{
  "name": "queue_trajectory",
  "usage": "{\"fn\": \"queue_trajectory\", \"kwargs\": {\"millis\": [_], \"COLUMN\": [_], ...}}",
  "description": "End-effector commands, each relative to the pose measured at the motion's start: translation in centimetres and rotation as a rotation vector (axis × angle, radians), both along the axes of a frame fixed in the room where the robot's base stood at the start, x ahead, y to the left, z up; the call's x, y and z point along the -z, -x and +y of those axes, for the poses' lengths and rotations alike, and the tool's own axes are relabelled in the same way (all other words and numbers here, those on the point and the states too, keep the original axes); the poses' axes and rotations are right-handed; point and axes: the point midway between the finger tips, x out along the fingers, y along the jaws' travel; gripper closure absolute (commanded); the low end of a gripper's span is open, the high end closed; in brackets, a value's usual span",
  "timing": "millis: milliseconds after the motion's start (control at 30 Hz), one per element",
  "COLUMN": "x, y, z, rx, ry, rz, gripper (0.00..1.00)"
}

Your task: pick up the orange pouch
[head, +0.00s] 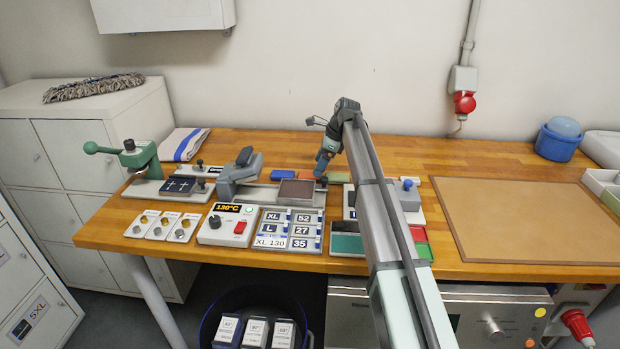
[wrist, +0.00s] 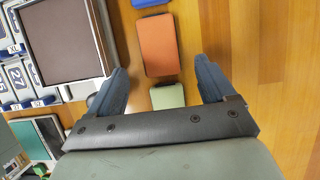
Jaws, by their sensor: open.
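The orange pouch (wrist: 157,43) is a small flat rectangular piece lying on the wooden table. In the head view, the orange pouch (head: 305,175) is partly visible just left of my gripper (head: 322,174). In the wrist view, my gripper (wrist: 161,68) is open and empty. Its fingers point toward the pouch, whose near end shows between the fingertip lines with room on both sides. The gripper's height above the table is hard to tell.
A blue piece (head: 282,174) and a green piece (wrist: 167,96) lie in line with the pouch. A brown-topped press plate (wrist: 62,38) stands close to its left. A dark-edged brown board (head: 525,215) lies at right. Bare wood (wrist: 240,40) is free right of the pouch.

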Motion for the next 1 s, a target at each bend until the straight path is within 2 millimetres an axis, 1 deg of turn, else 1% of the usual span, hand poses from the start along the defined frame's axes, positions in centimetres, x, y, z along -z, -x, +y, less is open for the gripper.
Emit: {"fn": "queue_trajectory", "kwargs": {"millis": [200,333,400,600,667,1000], "x": [2.1,3.5,3.8,3.8,3.8,3.8], "y": [0.0,0.0,0.0,0.0,0.0,0.0], "z": [1.8,2.3,2.5,2.5,2.5,2.5], "rx": [-0.001,0.0,0.0,0.0,0.0,0.0], "ry": [0.0,0.0,0.0,0.0,0.0,0.0], "rz": [0.001,0.0,0.0,-0.001,-0.001,-0.001], "gripper": [0.17,0.17,0.17,0.17,0.22,0.54]}}
